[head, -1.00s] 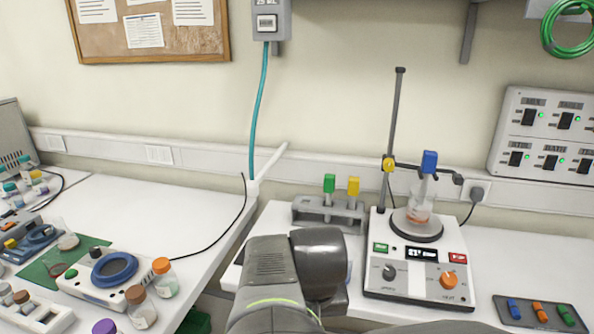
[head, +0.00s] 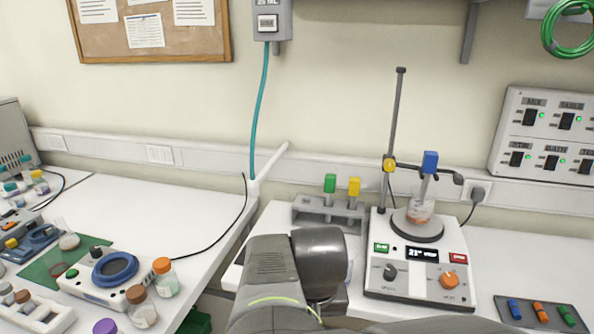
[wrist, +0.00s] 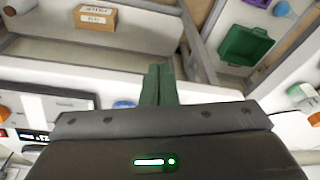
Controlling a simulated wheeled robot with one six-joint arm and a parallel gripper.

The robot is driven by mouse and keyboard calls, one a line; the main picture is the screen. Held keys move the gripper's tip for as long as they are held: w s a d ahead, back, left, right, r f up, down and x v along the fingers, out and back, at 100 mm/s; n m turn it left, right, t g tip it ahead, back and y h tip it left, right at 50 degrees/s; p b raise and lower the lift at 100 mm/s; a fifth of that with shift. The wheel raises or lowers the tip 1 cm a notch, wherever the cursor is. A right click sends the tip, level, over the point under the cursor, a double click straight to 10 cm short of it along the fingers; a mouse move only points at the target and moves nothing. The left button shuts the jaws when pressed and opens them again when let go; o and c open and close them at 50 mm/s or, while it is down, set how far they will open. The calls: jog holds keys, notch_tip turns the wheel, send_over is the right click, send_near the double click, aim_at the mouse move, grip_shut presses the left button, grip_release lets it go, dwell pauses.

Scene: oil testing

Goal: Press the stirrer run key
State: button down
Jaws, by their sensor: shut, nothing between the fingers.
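The stirrer (head: 420,270) is a white box with a round dark plate on the right bench in the head view. Its front panel has a green key (head: 381,248) at upper left, a lit display (head: 421,254) in the middle and a red key (head: 458,258) at upper right. A grey knob (head: 390,272) and an orange knob (head: 449,280) sit below. Which key is run is too small to read. My gripper (wrist: 157,72) shows in the wrist view with its dark green fingers together and empty. It is hidden in the head view, apart from the keys as far as I can tell.
A beaker (head: 420,208) stands on the stirrer plate, beside an upright rod (head: 394,130). A grey rack (head: 318,212) with green- and yellow-topped tools stands behind my arm. A dark tray (head: 541,312) lies at right. The left bench holds bottles and instruments.

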jog(key=w+a+r+m+t+y, duration=0.1)
jog(key=w+a+r+m+y, duration=0.2)
jog(key=w+a, duration=0.4)
jog(key=w+a+r+m+t+y+p, duration=0.1)
jog(key=w+a+r+m+y, duration=0.2)
jog(key=a, duration=1.3)
jog(key=w+a+r+m+t+y+p, duration=0.1)
jog(key=w+a+r+m+t+y, duration=0.1)
jog(key=w+a+m+y, duration=0.3)
jog(key=w+a+r+m, duration=0.1)
jog(key=w+a+m, duration=0.2)
jog(key=w+a, duration=0.3)
jog(key=shift+w+a, duration=0.15)
jog(key=shift+w, duration=0.3)
jog(key=shift+w, duration=0.1)
